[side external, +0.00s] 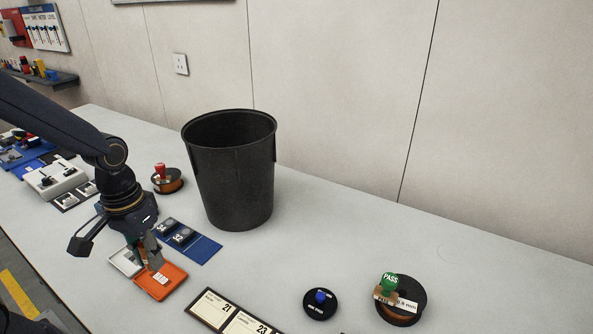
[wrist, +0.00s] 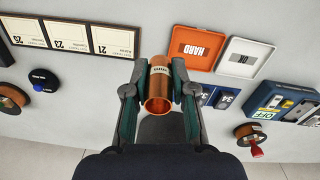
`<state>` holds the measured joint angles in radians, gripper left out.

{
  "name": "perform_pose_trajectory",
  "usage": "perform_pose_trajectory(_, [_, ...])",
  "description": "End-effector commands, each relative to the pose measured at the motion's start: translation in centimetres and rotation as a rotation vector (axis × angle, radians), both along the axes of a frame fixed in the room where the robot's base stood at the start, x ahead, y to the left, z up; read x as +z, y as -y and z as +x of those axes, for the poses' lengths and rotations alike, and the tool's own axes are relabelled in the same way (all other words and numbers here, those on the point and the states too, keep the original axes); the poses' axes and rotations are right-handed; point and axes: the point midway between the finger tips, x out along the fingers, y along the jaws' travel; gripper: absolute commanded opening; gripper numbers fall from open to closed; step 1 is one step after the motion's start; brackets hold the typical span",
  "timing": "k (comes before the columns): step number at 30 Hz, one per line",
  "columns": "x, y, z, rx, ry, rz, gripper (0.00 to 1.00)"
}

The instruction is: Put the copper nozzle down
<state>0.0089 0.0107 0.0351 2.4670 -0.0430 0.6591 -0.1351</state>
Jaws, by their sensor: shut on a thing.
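The copper nozzle (wrist: 159,88) is a short copper tube with a pale printed band, held between the two fingers of my gripper (wrist: 158,75) in the wrist view. Its open end faces the camera. In the side view my gripper (side external: 150,256) points down by the orange tray (side external: 173,287), and the nozzle is small and mostly hidden by the fingers there. I cannot tell the nozzle's exact height.
A tall black bin (side external: 235,175) stands behind. A blue mat (side external: 205,249) carries dark blocks. Spools with a red stamp (side external: 160,170) and a green PASS stamp (side external: 389,284), a blue-knobbed black disc (side external: 320,306) and number cards (side external: 212,308) lie around. The table's middle right is clear.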

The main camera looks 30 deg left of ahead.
Motion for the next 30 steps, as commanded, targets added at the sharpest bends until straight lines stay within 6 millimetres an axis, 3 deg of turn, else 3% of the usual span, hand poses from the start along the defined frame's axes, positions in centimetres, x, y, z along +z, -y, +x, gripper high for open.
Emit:
perform_pose_trajectory(4, [0.5,0.0,-0.5,0.110,0.000,-0.001,0.00])
perform_pose_trajectory(7, [0.9,0.5,0.7,0.253,0.011,-0.003,0.00])
perform_pose_trajectory(12, [1.2,5.3,3.5,0.401,0.015,-0.010,0.00])
perform_pose_trajectory(18, [0.9,11.1,4.0,0.336,0.009,-0.008,0.00])
perform_pose_trajectory(23, [0.1,12.9,4.2,0.280,-0.001,-0.001,0.00])
perform_pose_trajectory(30, [-2.5,14.7,9.7,0.277,-0.001,-0.001,0.00])
